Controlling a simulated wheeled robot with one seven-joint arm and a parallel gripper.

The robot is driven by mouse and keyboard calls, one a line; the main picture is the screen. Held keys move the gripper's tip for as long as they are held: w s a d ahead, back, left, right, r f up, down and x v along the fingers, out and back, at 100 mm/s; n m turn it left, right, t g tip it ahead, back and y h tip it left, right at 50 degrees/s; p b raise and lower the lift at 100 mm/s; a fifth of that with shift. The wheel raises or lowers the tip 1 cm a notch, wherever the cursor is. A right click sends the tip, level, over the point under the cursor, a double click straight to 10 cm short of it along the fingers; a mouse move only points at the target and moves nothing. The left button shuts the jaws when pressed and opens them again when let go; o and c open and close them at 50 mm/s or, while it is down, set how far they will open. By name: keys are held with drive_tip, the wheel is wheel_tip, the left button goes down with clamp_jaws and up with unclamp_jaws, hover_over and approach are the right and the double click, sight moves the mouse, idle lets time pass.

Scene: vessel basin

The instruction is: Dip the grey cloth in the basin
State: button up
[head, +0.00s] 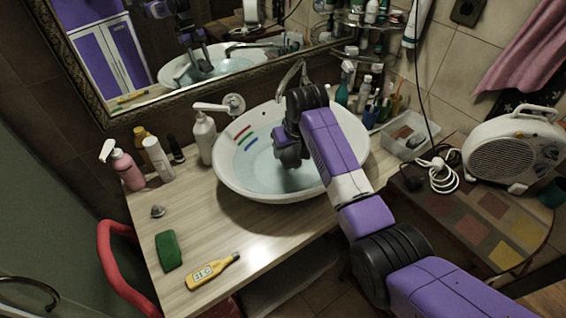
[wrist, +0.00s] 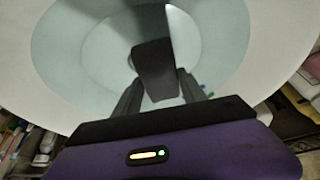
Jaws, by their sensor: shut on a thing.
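The white oval basin (head: 226,172) stands on the wooden counter with pale water in it and red, green and blue stripes on its inner wall. It fills much of the wrist view (wrist: 270,50). My gripper (head: 291,160) reaches down inside the basin, over the water. In the wrist view my gripper (wrist: 160,92) is shut on the dark grey cloth (wrist: 155,66), which extends from between the fingers toward the basin's middle. In the head view my arm and gripper hide most of the cloth. I cannot tell whether its lower end touches the water.
A faucet (head: 290,78) rises behind the basin. A white pump bottle (head: 204,138) and a pink one (head: 127,168) stand left. A green sponge (head: 168,251) and a yellow thermometer (head: 212,270) lie front left. A clear tray (head: 405,137) and fan heater (head: 513,152) are right.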

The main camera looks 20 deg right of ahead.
sight(287, 150)
drive_tip(key=shift+r, duration=2.95)
drive_tip(key=shift+r, duration=0.1)
drive_tip(key=shift+r, duration=1.4)
